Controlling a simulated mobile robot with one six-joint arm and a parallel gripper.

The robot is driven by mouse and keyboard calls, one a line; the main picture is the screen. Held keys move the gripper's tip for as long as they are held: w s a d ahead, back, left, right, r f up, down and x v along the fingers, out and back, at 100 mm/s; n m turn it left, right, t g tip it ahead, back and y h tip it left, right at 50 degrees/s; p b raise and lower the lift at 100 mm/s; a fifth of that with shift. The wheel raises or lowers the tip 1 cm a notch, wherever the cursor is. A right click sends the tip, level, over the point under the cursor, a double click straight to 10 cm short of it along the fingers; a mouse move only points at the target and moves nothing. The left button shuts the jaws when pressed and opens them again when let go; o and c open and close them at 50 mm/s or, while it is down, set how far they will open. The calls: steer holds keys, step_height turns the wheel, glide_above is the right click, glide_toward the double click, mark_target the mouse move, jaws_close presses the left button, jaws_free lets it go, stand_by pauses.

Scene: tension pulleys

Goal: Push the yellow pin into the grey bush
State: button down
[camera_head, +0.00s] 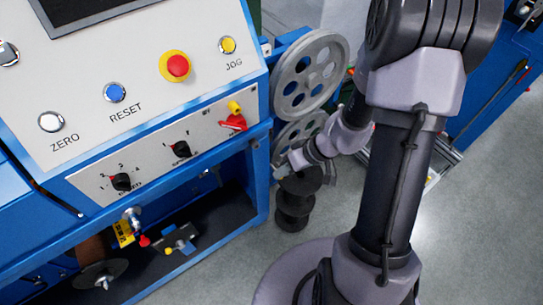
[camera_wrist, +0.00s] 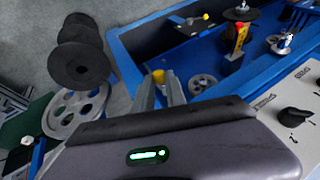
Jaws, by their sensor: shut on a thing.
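My gripper (camera_wrist: 166,95) is shut on the yellow pin (camera_wrist: 158,75), whose yellow end shows between the fingertips in the wrist view. In the head view my gripper (camera_head: 281,167) is beside the pulleys, above a stack of black spools, and the pin cannot be made out there. I cannot pick out the grey bush for sure. A small grey fitting (camera_wrist: 190,21) with a yellow-tipped part beside it lies inside the blue cabinet, apart from my gripper.
Grey spoked pulleys (camera_head: 309,75) stand at the blue machine's right side. Black spools (camera_head: 294,206) stand on the floor below. The control panel (camera_head: 130,70) has buttons and knobs, with a red switch (camera_head: 233,122) at its lower right. The open cabinet holds a yellow-and-red box (camera_wrist: 238,40).

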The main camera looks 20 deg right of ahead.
steer(key=shift+w+a+r+p, duration=0.15)
steer(key=shift+w+p, duration=0.3)
steer(key=shift+p, duration=0.3)
steer(key=w+p, duration=0.2)
steer(key=w+a+p, duration=0.1)
steer(key=w+p, duration=0.1)
steer(key=w, duration=0.1)
steer(key=shift+w+a, duration=0.1)
steer(key=shift+a, duration=0.05)
steer(key=shift+f, duration=0.2)
steer(key=shift+w+a+b, duration=0.1)
steer(key=shift+w+b, duration=0.1)
steer(key=shift+b, duration=0.2)
steer(key=shift+b, duration=1.15)
steer(key=shift+w, duration=0.15)
steer(key=shift+w+a+b, duration=0.2)
steer(key=shift+w+a, duration=0.05)
steer(key=shift+w, duration=0.4)
steer(key=shift+w+a+b, duration=0.2)
steer(key=shift+w, duration=0.4)
steer(key=shift+w+b, duration=0.25)
steer(key=shift+b, duration=0.05)
